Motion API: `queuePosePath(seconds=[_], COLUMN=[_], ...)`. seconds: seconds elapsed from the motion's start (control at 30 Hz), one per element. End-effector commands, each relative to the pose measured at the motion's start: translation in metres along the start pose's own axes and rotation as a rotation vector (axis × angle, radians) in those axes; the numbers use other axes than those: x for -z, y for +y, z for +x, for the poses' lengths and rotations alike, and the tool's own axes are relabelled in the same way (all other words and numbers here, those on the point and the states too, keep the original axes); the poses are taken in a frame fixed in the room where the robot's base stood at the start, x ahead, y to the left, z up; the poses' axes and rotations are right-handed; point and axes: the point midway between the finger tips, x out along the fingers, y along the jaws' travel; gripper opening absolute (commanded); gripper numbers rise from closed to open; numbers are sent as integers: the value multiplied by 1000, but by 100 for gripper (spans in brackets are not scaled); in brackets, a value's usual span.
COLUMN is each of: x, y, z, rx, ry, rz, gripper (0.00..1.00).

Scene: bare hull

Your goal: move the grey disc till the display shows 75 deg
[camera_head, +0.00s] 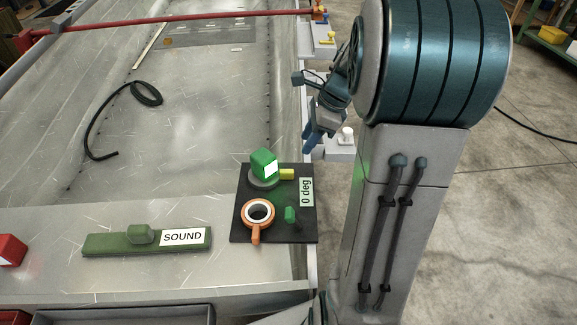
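A dark square panel (240,230) lies on the near metal ledge at the hull's right side. On its far part is a grey disc (258,185), mostly covered by a green block (262,162) with a white face. A small yellow piece (287,174) sits at the disc's right. The display (306,192) at the panel's right edge reads "0 deg". My gripper (311,146) is above and to the right of the disc, apart from it, near the hull's right rim. Its fingers are small and partly merged in view, so their opening is unclear.
An orange ring with a handle (256,231) and a small green knob (290,214) are on the panel's near part. A green "SOUND" plate (100,244) lies left. A white knob on a grey block (347,137) stands beside my gripper. A black hose (96,125) lies in the hull.

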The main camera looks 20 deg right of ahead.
Motion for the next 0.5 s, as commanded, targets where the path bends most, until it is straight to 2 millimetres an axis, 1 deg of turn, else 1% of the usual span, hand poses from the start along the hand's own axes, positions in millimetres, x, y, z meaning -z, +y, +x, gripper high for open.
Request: queuePosePath(seconds=[0.03,0.2,0.4,0.5], x=[2,2,1,0], y=[1,1,1,1], z=[15,53,90,103], rx=[-5,-5,-6,-4], ry=[0,0,1,0], rz=[1,0,-3,-4], gripper=[36,36,36,36])
